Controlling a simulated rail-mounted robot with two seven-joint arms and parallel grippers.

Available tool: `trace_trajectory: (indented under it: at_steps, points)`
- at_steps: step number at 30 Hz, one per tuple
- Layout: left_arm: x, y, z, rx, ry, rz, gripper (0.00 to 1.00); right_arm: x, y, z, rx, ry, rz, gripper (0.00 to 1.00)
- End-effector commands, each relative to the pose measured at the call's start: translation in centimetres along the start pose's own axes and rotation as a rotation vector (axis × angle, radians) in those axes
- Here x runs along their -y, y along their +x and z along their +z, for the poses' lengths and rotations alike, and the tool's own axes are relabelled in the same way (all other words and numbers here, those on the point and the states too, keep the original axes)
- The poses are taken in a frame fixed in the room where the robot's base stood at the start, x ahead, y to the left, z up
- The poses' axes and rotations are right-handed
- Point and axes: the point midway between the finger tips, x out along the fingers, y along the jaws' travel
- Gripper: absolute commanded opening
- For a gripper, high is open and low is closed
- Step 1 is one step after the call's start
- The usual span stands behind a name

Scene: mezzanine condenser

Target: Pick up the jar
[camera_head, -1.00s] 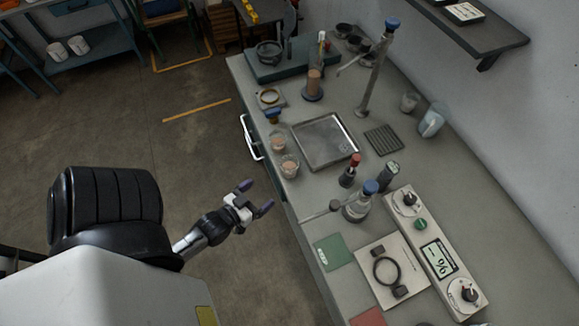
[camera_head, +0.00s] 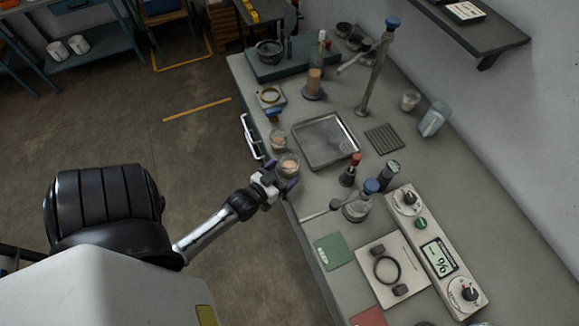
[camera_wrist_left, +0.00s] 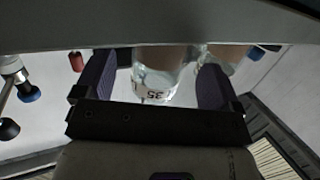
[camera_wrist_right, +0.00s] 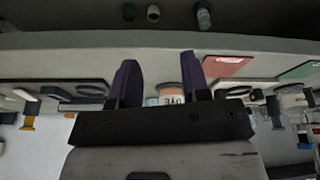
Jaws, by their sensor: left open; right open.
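Two small clear glass jars with pinkish contents stand near the bench's left edge: a nearer jar (camera_head: 288,163) and a farther jar (camera_head: 278,139). I cannot tell which one the task means. My left gripper (camera_head: 281,176) is open at the bench edge, its fingers pointing at the nearer jar and close to it. In the left wrist view, a clear glass jar marked "35" (camera_wrist_left: 155,78) shows between the spread fingers; contact is not clear. My right gripper (camera_wrist_right: 155,85) is open and empty; a small labelled container (camera_wrist_right: 172,95) shows beyond its fingers.
A metal tray (camera_head: 325,141) lies right of the jars. A red-capped bottle (camera_head: 349,172) and a blue-stoppered flask (camera_head: 359,207) with a rod toward the edge stand nearer. A drawer handle (camera_head: 251,137) sticks out from the bench side.

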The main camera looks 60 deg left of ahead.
Motion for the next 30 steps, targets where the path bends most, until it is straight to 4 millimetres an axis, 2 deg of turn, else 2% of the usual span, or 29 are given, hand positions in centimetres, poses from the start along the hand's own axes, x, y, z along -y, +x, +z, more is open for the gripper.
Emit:
trace_trajectory:
  at_steps: [3, 7, 18, 30]
  points:
    - [0.0, 1.8, -0.1, -0.004, 0.001, 0.000, 0.89, 0.0, -0.1, 0.0, 0.000, 0.000, 0.000, 0.43]
    - [0.0, 3.0, -0.1, -0.002, 0.000, 0.000, 0.89, 0.0, 0.0, 0.0, 0.000, 0.000, 0.000, 0.43]
    - [0.0, 3.5, 0.0, 0.000, 0.000, 0.000, 0.88, 0.0, 0.0, 0.0, 0.000, 0.001, -0.001, 0.43]
    - [0.0, 3.5, 0.0, 0.000, 0.000, 0.000, 0.50, 0.1, 0.0, 0.0, -0.001, 0.002, -0.001, 0.43]
